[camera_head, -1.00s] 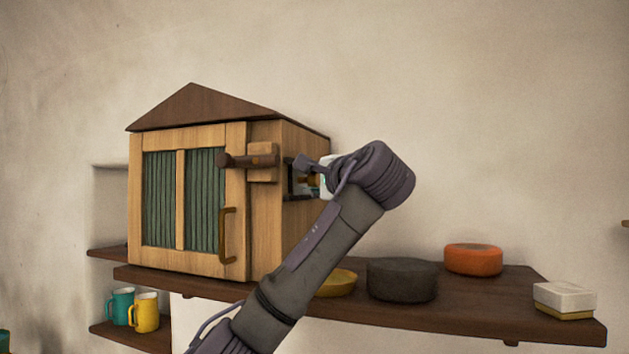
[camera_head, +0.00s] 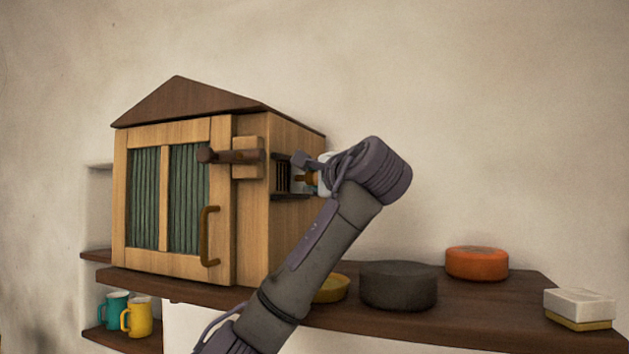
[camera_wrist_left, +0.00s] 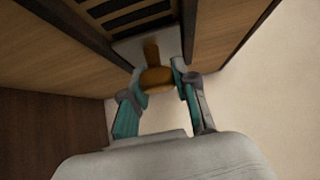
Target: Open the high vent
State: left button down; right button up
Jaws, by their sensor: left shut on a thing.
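A wooden cabinet (camera_head: 253,208) with a dark gabled roof stands on the shelf. The high vent (camera_head: 283,176) is on its right side, with dark slots showing between two rails. In the left wrist view the slots (camera_wrist_left: 128,12) lie at the top, beside a pale sliding plate (camera_wrist_left: 128,49) with an orange-brown knob (camera_wrist_left: 156,79). My left gripper (camera_head: 308,180) is at this side, its teal fingers (camera_wrist_left: 156,88) shut on the knob. In the head view my own wrist hides part of the plate. My right gripper is out of view.
The cabinet's front door is shut, with a brown handle (camera_head: 208,236) and a wooden latch (camera_head: 232,156). A dark round tin (camera_head: 398,286), an orange tin (camera_head: 476,263), a yellow dish (camera_head: 331,289) and a white box (camera_head: 580,304) stand on the shelf (camera_head: 500,305). Mugs (camera_head: 137,317) stand lower left.

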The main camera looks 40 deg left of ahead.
pick_arm(q)
jog(key=c, duration=0.9)
grip_release()
jog(key=shift+o, duration=0.2)
jog(key=shift+d, duration=0.1)
jog(key=v, duration=1.1)
jog(key=shift+d, duration=0.45)
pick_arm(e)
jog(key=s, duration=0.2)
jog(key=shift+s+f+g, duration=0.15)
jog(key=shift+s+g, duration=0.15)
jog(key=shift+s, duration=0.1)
pick_arm(q)
jog(key=shift+s, duration=0.15)
